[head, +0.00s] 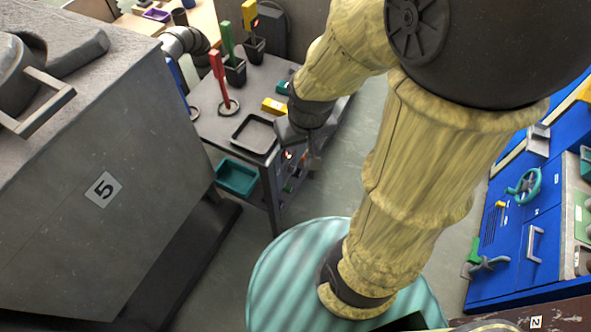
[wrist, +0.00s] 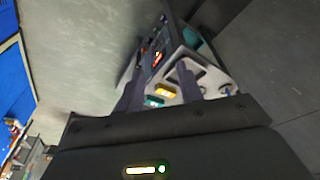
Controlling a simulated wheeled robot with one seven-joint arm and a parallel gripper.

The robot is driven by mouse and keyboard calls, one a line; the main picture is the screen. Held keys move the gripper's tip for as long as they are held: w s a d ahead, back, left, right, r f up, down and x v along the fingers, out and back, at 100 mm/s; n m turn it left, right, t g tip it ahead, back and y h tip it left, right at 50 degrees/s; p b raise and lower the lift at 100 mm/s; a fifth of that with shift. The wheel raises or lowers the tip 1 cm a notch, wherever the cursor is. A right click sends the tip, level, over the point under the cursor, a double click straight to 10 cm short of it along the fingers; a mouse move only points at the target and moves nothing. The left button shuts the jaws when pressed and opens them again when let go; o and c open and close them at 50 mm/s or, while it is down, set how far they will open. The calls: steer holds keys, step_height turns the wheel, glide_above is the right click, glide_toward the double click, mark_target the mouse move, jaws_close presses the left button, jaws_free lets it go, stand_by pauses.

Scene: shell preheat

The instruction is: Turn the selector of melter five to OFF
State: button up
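My gripper (head: 300,150) hangs near the front right corner of a grey tool table, well to the right of the melter. In the wrist view its two fingers (wrist: 158,85) stand apart with nothing held between them.
The tool table (head: 215,125) carries a black tray (head: 254,133), a yellow block (head: 274,106) and upright red and green tools. A teal bin (head: 236,176) sits below. A blue cabinet (head: 510,225) with a teal handwheel (head: 527,186) stands at right. Grey floor lies between.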

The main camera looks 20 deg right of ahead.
steer(key=o, duration=0.3)
steer(key=shift+o, duration=0.9)
steer(key=w+d+f+n+t+b, duration=0.1)
steer(key=w+d+f+t+b, duration=0.2)
steer(key=w+d+f+b, duration=0.6)
steer(key=w+f+b, duration=0.1)
steer(key=w+f, duration=0.2)
steer(key=f, duration=0.1)
steer(key=shift+w+n+t+h, duration=0.3)
steer(key=shift+w+n+h, duration=0.1)
steer(key=w+d+f+n+t+y+b, duration=0.1)
steer(key=w+d+f+b, duration=0.25)
steer(key=f, duration=0.25)
steer(key=w+d+f+n+t+y+b, duration=0.1)
steer(key=w+d+f+t+b, duration=0.1)
steer(key=w+f+b, duration=0.3)
steer(key=s+d+f+n+t+y+b, duration=0.1)
steer(key=s+d+f+y+b, duration=0.15)
steer(key=f+b, duration=0.4)
steer(key=s+d+f+n+t+y+b, duration=0.1)
steer(key=f+y+b, duration=0.2)
steer(key=f, duration=0.7)
steer(key=s+d+f+n+y+b, duration=0.1)
steer(key=s+f+y+b, duration=0.5)
steer(key=s+f+b, duration=0.1)
step_height(320, 180, down, 2)
steer(key=shift+s+d+f+t+y, duration=0.1)
steer(key=shift+s+d+t+y, duration=0.3)
steer(key=shift+s, duration=0.3)
